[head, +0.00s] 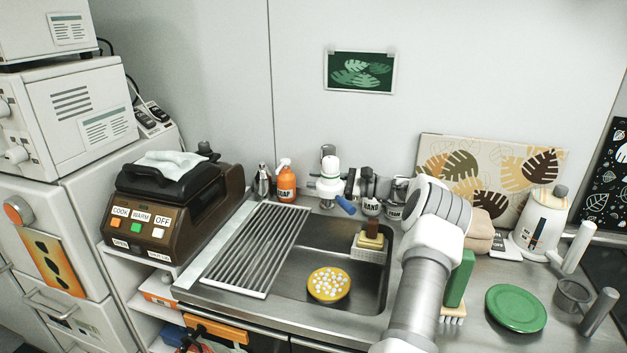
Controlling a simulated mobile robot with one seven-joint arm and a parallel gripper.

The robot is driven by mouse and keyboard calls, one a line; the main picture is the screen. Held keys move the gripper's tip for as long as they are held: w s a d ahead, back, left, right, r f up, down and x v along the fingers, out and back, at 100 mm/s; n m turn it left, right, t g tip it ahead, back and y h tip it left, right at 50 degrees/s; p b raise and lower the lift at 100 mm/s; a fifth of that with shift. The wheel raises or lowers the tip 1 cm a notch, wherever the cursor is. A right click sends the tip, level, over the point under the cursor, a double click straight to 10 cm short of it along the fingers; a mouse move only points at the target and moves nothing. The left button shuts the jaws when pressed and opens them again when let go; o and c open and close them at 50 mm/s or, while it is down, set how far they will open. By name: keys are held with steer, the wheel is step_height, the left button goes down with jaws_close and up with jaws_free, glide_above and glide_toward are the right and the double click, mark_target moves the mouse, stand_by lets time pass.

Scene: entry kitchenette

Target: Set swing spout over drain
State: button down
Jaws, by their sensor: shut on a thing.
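The dark fingers appear closed by the spout, but the exact contact is too small to see. No drain opening is clearly visible. A yellow round dish (318,295) with white spots lies on the basin floor.
A ribbed drainer (256,250) covers the sink's left side. An orange soap bottle (286,184) stands behind it. A caddy (370,247) holds sponges at the basin's right. A green plate (515,308), a white kettle (540,222) and a dark cup (572,296) occupy the right counter.

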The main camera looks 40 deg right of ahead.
steer(key=shift+s+d, duration=0.15)
steer(key=shift+s, duration=0.05)
stand_by(0.4)
steer(key=c, duration=0.6)
jaws_free()
steer(key=v, duration=1.7)
steer(key=shift+d, duration=0.3)
steer(key=shift+r, duration=0.1)
